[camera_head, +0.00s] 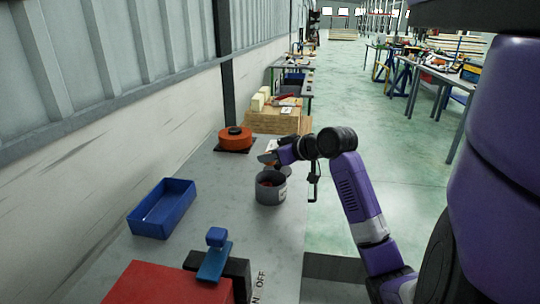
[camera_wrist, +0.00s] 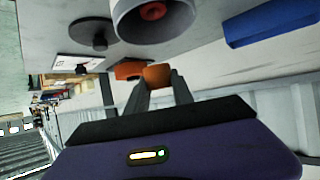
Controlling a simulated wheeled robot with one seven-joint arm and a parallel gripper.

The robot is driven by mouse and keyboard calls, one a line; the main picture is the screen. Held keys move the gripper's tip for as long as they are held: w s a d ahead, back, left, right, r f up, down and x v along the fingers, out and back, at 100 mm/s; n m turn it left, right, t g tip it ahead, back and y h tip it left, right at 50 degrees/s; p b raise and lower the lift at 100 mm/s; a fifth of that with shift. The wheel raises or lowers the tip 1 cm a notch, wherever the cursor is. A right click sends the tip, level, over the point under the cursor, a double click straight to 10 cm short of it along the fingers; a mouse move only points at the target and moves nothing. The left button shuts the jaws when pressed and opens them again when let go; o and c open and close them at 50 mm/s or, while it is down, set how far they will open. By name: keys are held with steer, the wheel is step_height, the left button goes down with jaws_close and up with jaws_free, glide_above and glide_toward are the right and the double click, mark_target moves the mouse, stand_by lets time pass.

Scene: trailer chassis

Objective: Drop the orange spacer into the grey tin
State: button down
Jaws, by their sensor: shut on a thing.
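The orange spacer (camera_wrist: 157,76) is a small orange-brown block between the fingertips of my gripper (camera_wrist: 160,86), which is shut on it. In the head view my gripper (camera_head: 270,156) is above the table, just behind the rim of the grey tin; the spacer is hard to make out there. The grey tin (camera_head: 271,194) is round, open-topped and upright on the table. It also shows at the top of the wrist view (camera_wrist: 188,22), apart from the spacer. A reddish-orange thing lies inside the tin; its shape is partly hidden.
A blue bin (camera_head: 162,209) stands left of the tin. A blue lever on a black block (camera_head: 215,258) and a red surface (camera_head: 160,284) are in front. A dark disc (camera_wrist: 93,34) lies beside the tin.

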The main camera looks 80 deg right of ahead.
steer(key=c, duration=1)
jaws_free()
steer(key=shift+s, duration=0.1)
steer(key=shift+v, duration=3.9)
